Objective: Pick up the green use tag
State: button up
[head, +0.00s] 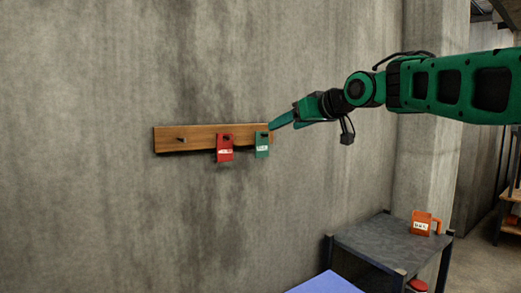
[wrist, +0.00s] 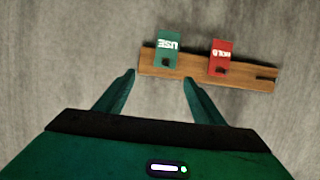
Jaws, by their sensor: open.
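The green use tag (head: 262,148) hangs on the right end of a wooden peg board (head: 187,141) on the concrete wall, to the right of a red tag. In the wrist view the green tag (wrist: 167,46) reads USE and appears upside down, ahead of and between my finger directions. My gripper (head: 272,126) is just above and right of the green tag in the head view. In the wrist view its two fingers (wrist: 158,75) are apart with nothing between them. I cannot tell from the frames how far the fingertips are from the tag.
The red tag (head: 225,148) hangs close beside the green one; it reads HOLD in the wrist view (wrist: 220,57). An empty peg (head: 181,140) is at the board's left. A blue surface (head: 325,284) shows at the bottom.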

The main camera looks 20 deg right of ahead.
send_near(263, 133)
jog(key=w, duration=0.2)
jog(key=shift+a+f+x, duration=0.15)
jog(key=shift+x, duration=1.5)
jog(key=shift+a+f+x, duration=0.1)
jog(key=shift+a+x, duration=0.05)
jog(key=shift+x, duration=1.45)
jog(key=shift+s, duration=0.15)
jog(key=shift+c, duration=0.5)
jog(key=c, duration=1)
